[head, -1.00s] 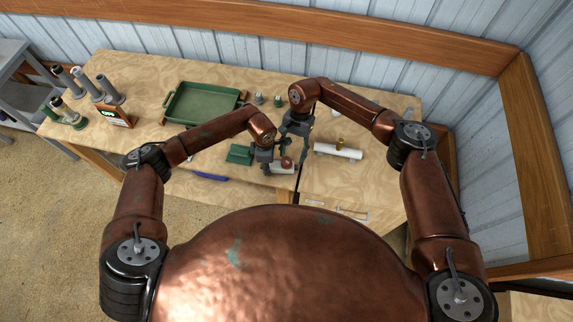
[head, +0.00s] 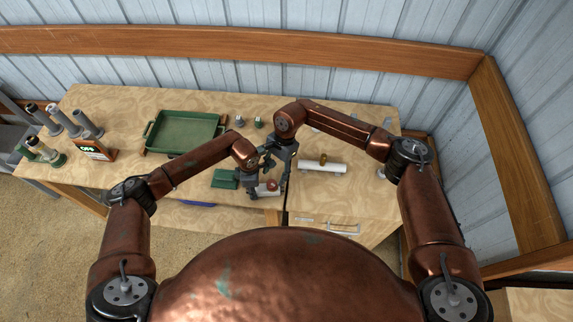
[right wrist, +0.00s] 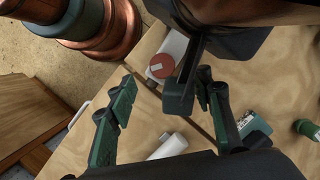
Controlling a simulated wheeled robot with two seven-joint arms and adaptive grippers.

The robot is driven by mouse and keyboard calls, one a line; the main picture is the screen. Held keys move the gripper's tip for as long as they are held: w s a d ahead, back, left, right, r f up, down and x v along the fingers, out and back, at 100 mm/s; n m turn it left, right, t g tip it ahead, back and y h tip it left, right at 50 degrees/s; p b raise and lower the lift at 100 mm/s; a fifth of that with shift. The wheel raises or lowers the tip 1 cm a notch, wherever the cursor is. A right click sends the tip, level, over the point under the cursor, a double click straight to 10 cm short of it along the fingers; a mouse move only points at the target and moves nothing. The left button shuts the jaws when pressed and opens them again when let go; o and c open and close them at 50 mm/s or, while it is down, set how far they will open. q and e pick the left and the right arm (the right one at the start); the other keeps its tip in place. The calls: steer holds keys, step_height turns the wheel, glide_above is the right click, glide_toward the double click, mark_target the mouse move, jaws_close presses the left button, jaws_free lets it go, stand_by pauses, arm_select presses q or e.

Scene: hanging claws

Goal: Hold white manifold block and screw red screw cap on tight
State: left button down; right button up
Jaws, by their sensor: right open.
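The white manifold block (head: 263,192) lies near the table's front edge, with the red screw cap (head: 271,184) at its top. In the right wrist view the cap (right wrist: 161,66) shows as a red disc with a pale bar mark, against the white block (right wrist: 172,46). My left gripper (head: 252,190) is down at the block's left end; its fingers are partly hidden, so its grip is unclear. My right gripper (head: 281,187) points down just right of the cap. In its wrist view, its fingers (right wrist: 166,77) are open, with the cap beyond and between the tips.
A white cylinder with a brass fitting (head: 335,169) lies to the right. A green block (head: 224,179) is left of my left gripper. A green tray (head: 185,132), small caps (head: 258,122) and a display reading OFF (head: 94,150) stand farther off.

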mark_target(271, 181)
steer(key=d+m, duration=0.1)
steer(key=d+f+m+t, duration=0.1)
steer(key=d+m, duration=0.1)
steer(key=shift+s+f, duration=0.2)
steer(key=shift+s, duration=0.2)
steer(key=s+d+r+m+t+y, duration=0.1)
steer(key=s+r+m+t+y, duration=0.15)
steer(key=m, duration=0.25)
steer(key=s+d+r+m+t+y, duration=0.1)
steer(key=r+m+t, duration=0.25)
steer(key=m, duration=0.25)
steer(key=shift+g, duration=0.5)
steer(key=x, duration=1.1)
steer(key=shift+w+a, duration=0.15)
steer(key=shift+a, duration=0.2)
steer(key=shift+c, duration=0.3)
jaws_close()
steer(key=shift+w, duration=0.1)
steer(key=shift+w+g+h, duration=0.15)
steer(key=shift+g+h, duration=0.25)
steer(key=shift+h, duration=0.05)
